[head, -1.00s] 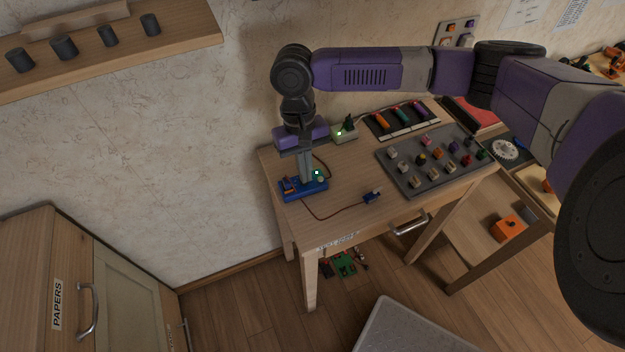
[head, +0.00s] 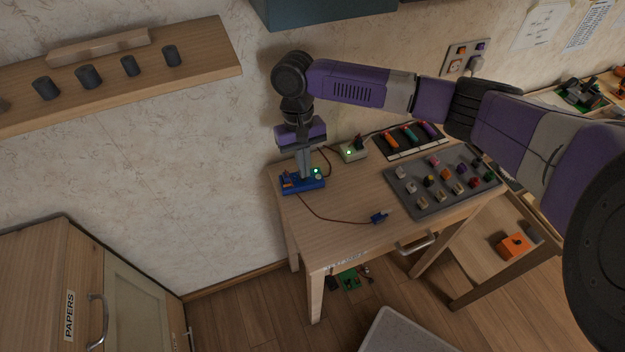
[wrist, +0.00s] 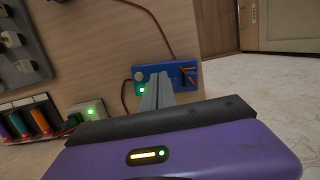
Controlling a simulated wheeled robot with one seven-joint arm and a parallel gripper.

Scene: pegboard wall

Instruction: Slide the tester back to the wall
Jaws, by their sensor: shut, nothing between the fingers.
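The tester is a small blue box (head: 312,187) with a green light and a round knob, near the left end of the wooden table (head: 345,214), close to the wall. It also shows in the wrist view (wrist: 181,72). My gripper (head: 305,176) points down with its fingers together and nothing between them. The fingertips are at the tester's near-wall side, beside its green light; whether they touch it I cannot tell. A thin brown lead runs from the tester to a small blue plug (head: 379,217) on the table. The wall (head: 180,180) is behind the table.
A white power box (head: 353,152) with a green light stands on the table by the wall. A grey board with several knobs (head: 432,200) covers the right part. The table's front middle is mostly clear.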

